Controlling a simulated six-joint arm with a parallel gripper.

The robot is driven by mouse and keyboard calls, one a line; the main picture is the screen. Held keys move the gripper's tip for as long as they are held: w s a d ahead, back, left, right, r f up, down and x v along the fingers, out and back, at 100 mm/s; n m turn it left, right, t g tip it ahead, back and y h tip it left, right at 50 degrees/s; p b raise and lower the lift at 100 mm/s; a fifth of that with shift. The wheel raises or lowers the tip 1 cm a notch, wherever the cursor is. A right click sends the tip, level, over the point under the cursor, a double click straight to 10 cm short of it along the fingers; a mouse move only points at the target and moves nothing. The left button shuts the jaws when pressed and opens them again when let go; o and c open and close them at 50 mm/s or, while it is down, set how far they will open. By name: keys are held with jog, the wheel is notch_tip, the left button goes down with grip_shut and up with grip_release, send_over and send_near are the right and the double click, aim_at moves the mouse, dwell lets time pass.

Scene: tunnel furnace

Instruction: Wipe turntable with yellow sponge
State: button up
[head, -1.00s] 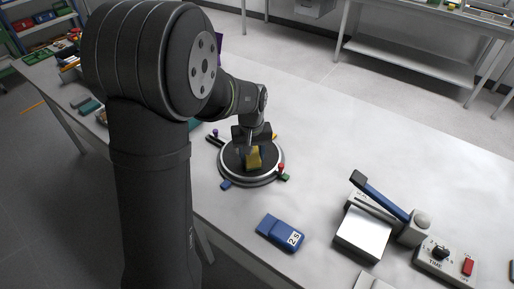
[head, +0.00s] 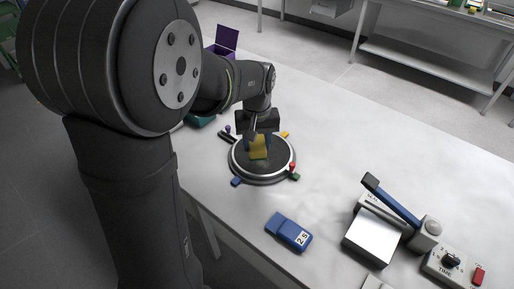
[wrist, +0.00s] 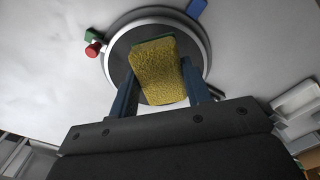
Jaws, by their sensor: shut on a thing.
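The turntable (head: 279,163) is a round dark disc with a light metal rim, standing on the white table. It also shows in the wrist view (wrist: 119,63). My gripper (head: 258,141) is over the disc and shut on the yellow sponge (head: 259,149). In the wrist view the sponge (wrist: 157,70) sits between the two blue-grey fingers, with a green edge at its far end. The sponge covers part of the disc. I cannot tell whether its lower side touches the disc.
Coloured tabs and knobs, such as a red knob (head: 292,166) and a blue tab (head: 236,182), surround the turntable's base. A blue block marked 2.5 (head: 289,232) lies in front. A press with a blue lever (head: 392,199) and a timer box (head: 452,264) stand right. The table behind the press is clear.

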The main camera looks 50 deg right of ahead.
jog(key=shift+r, duration=0.8)
jog(key=w+a+f+n, duration=0.1)
jog(key=w+a+f, duration=0.1)
jog(key=w, duration=0.4)
jog(key=w+a+f+n, duration=0.1)
jog(key=w+a, duration=0.2)
jog(key=w, duration=0.2)
jog(key=w+a+f+n, duration=0.2)
jog(key=w+a, duration=0.1)
jog(key=w, duration=0.3)
jog(key=shift+w+a+f, duration=0.1)
jog(key=shift+w+f, duration=0.2)
jog(key=shift+w, duration=0.05)
jog(key=w+a+f+n, duration=0.3)
jog(key=w+a+f, duration=0.1)
jog(key=w+a, duration=0.75)
jog(key=w+a+f+n, duration=0.1)
jog(key=a+f, duration=0.4)
jog(key=a, duration=0.7)
jog(key=w+a+f+n, duration=0.1)
jog(key=a+f, duration=0.5)
jog(key=a, duration=0.6)
jog(key=shift+a, duration=0.35)
jog(key=shift+f, duration=0.1)
